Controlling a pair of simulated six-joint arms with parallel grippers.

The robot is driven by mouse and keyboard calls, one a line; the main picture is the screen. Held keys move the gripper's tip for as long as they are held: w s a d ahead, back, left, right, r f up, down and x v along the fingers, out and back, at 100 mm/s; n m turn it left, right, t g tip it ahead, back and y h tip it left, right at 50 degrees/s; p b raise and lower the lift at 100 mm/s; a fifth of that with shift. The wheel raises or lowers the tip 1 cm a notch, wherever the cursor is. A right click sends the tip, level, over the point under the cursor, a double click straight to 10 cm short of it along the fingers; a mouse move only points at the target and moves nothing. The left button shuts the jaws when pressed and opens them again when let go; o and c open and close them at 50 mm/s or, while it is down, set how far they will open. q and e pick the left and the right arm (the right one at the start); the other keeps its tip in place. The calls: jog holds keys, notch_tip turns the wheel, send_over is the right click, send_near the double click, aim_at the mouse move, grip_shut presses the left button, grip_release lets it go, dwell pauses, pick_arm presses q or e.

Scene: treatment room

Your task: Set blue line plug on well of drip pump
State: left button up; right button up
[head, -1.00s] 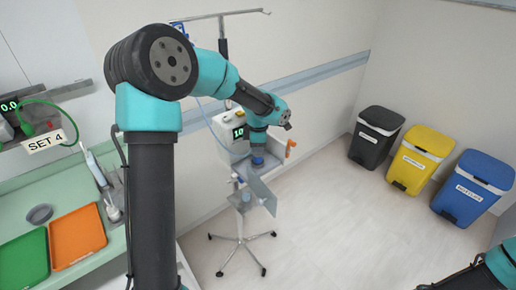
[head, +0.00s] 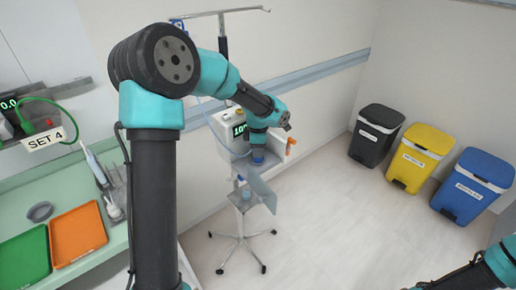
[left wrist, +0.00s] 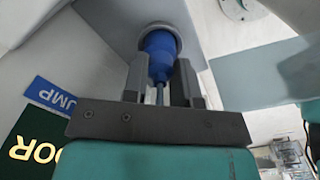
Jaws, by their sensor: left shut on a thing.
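My left gripper (head: 258,155) is at the pump's front, beside the display. It is shut on the blue line plug (head: 258,160), which shows as a small blue patch in the head view. In the left wrist view the plug (left wrist: 160,48) is between the two fingers (left wrist: 160,82), with its thin line running back between them. The plug's far end meets a round grey ring, the well (left wrist: 160,32). How deep it sits is hidden.
An orange part (head: 291,146) sticks out at the pump's right. A grey panel (head: 262,193) hangs below. Green and orange trays (head: 78,234) lie on the left counter. Black, yellow and blue bins (head: 418,158) stand at right. The floor between is clear.

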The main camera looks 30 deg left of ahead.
dwell(0.8)
pick_arm(q)
jog(key=o, duration=1)
jog(key=shift+r, duration=3.45)
jog(key=shift+f, duration=2.8)
